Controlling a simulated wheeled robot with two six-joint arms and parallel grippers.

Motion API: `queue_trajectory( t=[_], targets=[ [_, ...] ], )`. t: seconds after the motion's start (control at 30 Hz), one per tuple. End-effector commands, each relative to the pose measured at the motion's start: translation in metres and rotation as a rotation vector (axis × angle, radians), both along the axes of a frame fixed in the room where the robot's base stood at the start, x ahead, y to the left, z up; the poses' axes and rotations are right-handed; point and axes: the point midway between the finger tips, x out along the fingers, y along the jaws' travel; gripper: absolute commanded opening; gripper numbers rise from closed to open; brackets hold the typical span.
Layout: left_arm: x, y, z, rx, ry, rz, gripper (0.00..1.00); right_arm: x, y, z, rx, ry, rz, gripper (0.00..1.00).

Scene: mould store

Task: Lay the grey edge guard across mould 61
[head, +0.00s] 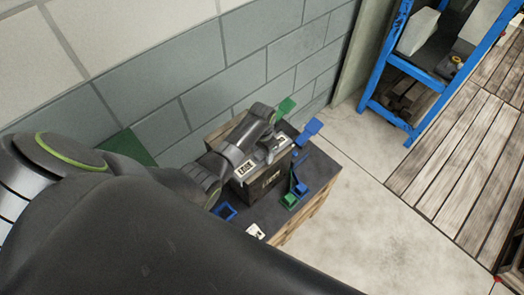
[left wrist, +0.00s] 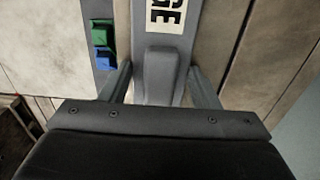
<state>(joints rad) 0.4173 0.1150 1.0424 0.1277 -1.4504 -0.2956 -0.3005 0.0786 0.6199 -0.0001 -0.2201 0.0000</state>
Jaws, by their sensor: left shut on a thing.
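My left gripper (head: 262,152) is shut on the raised grip of the grey edge guard (left wrist: 158,75). In the left wrist view one finger is on each side of this grip, and a white label with part of a word shows beyond it. In the head view the edge guard (head: 236,176) is partly hidden by my gripper and lies over a dark box-shaped mould (head: 262,188) on a dark-topped stand. I cannot tell whether the guard touches the mould, nor read the mould's number. My right gripper is not in view.
Blue and green pieces stand around the mould, among them a blue one (head: 308,130) behind and a green one (head: 290,201) in front. A white card (head: 255,231) lies at the front edge. A block wall is close behind; a blue rack (head: 400,70) stands farther right.

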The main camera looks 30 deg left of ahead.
Motion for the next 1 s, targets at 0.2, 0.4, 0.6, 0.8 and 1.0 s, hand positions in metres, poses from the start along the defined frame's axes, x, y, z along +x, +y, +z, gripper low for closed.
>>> queue_trajectory(
  t=[0.2, 0.4, 0.6, 0.8, 1.0],
  targets=[
    [0.0, 0.0, 0.0, 0.0, -0.001, 0.0, 0.61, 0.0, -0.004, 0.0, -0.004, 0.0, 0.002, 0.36],
    [0.0, 0.0, 0.0, 0.0, -0.001, 0.0, 0.81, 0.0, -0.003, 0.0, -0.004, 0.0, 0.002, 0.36],
    [0.0, 0.0, 0.0, 0.0, 0.0, 0.0, 0.81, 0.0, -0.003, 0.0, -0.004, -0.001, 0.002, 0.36],
    [0.001, 0.0, 0.01, 0.0, -0.002, 0.0, 0.81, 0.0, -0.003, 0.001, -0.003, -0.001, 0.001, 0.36],
    [0.001, 0.001, 0.04, 0.001, -0.004, 0.0, 0.81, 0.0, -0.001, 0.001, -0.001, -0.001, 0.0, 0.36]
  ],
)
